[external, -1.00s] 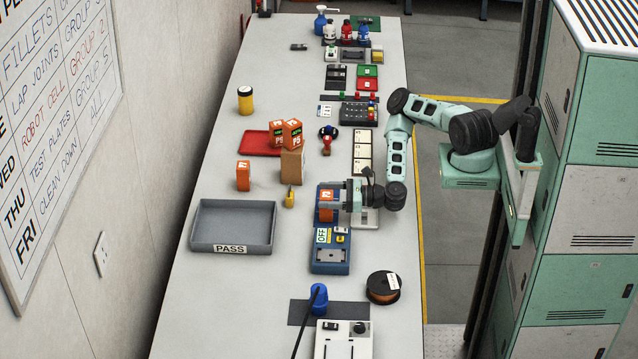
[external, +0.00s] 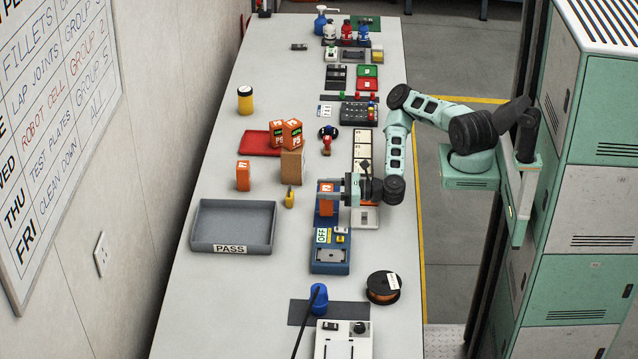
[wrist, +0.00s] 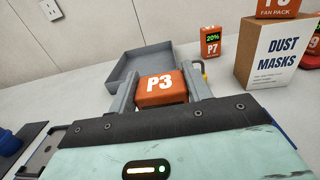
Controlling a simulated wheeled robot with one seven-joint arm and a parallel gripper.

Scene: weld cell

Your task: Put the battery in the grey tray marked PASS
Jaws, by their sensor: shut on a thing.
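My gripper (wrist: 160,93) is shut on an orange battery marked P3 (wrist: 161,89), one grey finger on each side of it. In the external view the battery (external: 327,207) is at the far end of the blue charger (external: 330,266), which carries an OFF label. I cannot tell whether its lower end is clear of the charger. The grey tray marked PASS (external: 230,249) lies to the left of the charger and is empty. Its far part also shows in the wrist view (wrist: 143,55), beyond the battery.
Another orange battery, marked P7 with a 20% display (wrist: 211,43), stands behind the tray. A dust masks box (external: 291,165) has an orange pack on top. A wire spool (external: 383,287) lies at the front right.

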